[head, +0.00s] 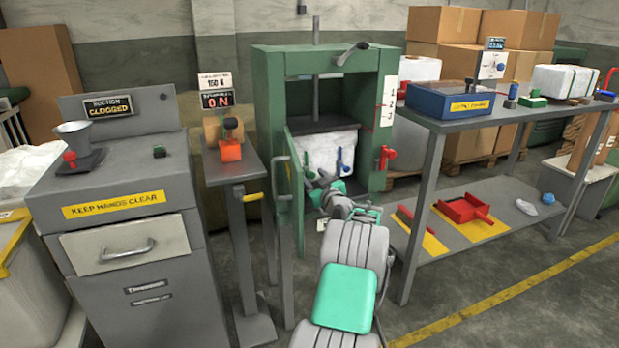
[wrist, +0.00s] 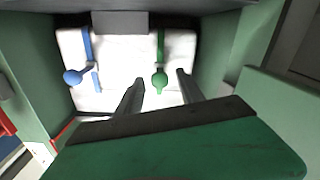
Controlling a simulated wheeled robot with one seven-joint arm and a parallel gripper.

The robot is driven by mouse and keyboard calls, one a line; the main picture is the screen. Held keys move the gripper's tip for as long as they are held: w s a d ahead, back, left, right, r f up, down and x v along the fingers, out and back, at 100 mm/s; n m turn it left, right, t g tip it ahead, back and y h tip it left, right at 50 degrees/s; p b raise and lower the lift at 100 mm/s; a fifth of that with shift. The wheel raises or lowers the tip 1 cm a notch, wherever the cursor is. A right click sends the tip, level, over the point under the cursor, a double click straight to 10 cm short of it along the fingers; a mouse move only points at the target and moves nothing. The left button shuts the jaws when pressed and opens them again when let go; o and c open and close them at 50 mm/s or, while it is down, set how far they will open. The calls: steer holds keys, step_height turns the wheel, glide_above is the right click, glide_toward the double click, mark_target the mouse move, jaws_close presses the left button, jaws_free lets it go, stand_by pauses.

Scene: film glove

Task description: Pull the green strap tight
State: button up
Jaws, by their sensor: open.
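The green strap (wrist: 161,46) runs down the face of the white bale (wrist: 122,50) in the wrist view and ends in a round green knob (wrist: 159,83). My gripper (wrist: 159,77) is open, and the knob shows between its two fingers, apart from both in the picture. I cannot tell how far the fingertips are from the bale. The bale also shows in the head view (head: 322,150), inside the green press (head: 268,95).
A blue strap with a round knob (wrist: 73,77) lies left of the green one. The press door (head: 297,195) stands open left of my arm. A red lever (head: 388,154) sticks out on the press's right side. A workbench (head: 540,112) stands to the right.

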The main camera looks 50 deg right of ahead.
steer(key=shift+x, duration=0.95)
steer(key=shift+c, duration=0.3)
jaws_close()
stand_by(0.4)
